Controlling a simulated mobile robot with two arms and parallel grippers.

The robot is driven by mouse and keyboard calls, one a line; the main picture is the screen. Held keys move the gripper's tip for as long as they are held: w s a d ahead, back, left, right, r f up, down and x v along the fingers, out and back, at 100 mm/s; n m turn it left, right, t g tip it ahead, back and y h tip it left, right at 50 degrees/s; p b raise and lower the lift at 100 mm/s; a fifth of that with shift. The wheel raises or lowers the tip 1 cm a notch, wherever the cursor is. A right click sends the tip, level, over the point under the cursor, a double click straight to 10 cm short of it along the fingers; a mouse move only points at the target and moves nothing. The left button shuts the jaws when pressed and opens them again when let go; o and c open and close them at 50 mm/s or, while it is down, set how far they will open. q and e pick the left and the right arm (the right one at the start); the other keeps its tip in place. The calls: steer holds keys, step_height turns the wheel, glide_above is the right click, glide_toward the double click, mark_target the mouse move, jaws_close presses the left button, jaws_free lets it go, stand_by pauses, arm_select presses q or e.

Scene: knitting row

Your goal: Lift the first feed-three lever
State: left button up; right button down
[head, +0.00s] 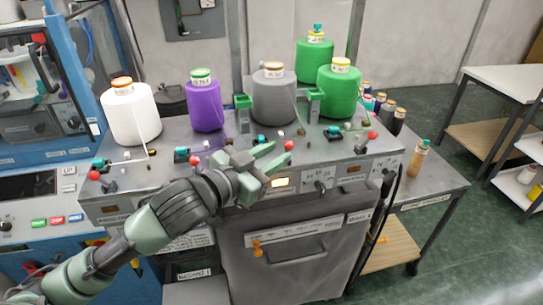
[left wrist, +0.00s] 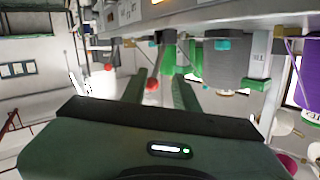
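A row of small levers with round red knobs runs along the machine's grey top. One red knob (head: 289,145) is in front of the grey yarn cone (head: 274,97); I cannot read which feed it belongs to. My left gripper (head: 280,155) is open, its green fingers pointing right at this knob. In the left wrist view, a red knob (left wrist: 152,86) shows between the two spread fingers (left wrist: 158,92), apart from both as far as I can tell. Other red knobs are at the left (head: 94,175), beside it (head: 195,160) and at the right (head: 372,135). My right gripper is out of view.
White (head: 131,115), purple (head: 204,107) and green (head: 338,92) cones stand behind the levers. Small teal-and-black parts (head: 263,141) sit close to my left gripper. Loose spools (head: 398,118) stand at the right.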

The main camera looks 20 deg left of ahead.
arm_select(q)
steer(key=f+p+v, duration=0.1)
steer(key=p+v, duration=0.4)
steer(key=v, duration=0.4)
steer(key=shift+p, duration=0.4)
stand_by(0.4)
steer(key=shift+p, duration=0.3)
stand_by(0.3)
